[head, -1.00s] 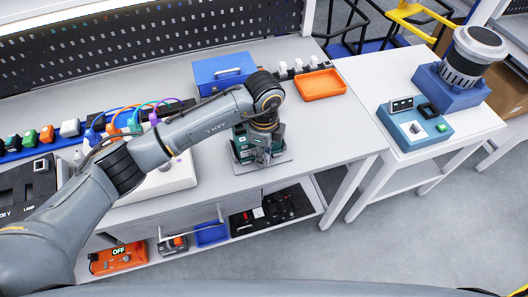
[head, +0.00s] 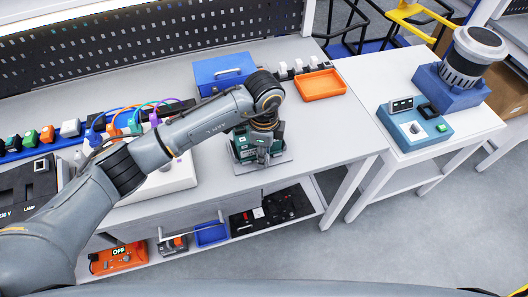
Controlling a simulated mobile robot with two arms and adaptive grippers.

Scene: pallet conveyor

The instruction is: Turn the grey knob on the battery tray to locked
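A dark green battery block (head: 240,155) sits on a flat grey tray (head: 281,159) near the front edge of the workbench. My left gripper (head: 264,158) points down at the front of the battery, right over the tray. The gripper covers the spot where it works. The grey knob cannot be made out, and whether the fingers are open or closed on it is too small to tell. My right gripper is out of view.
A blue toolbox (head: 222,71) and an orange bin (head: 320,84) stand behind the tray. A white box (head: 178,178) with coloured cables is to its left. A side table (head: 466,119) at right holds a teal device (head: 414,128). The bench's front right corner is clear.

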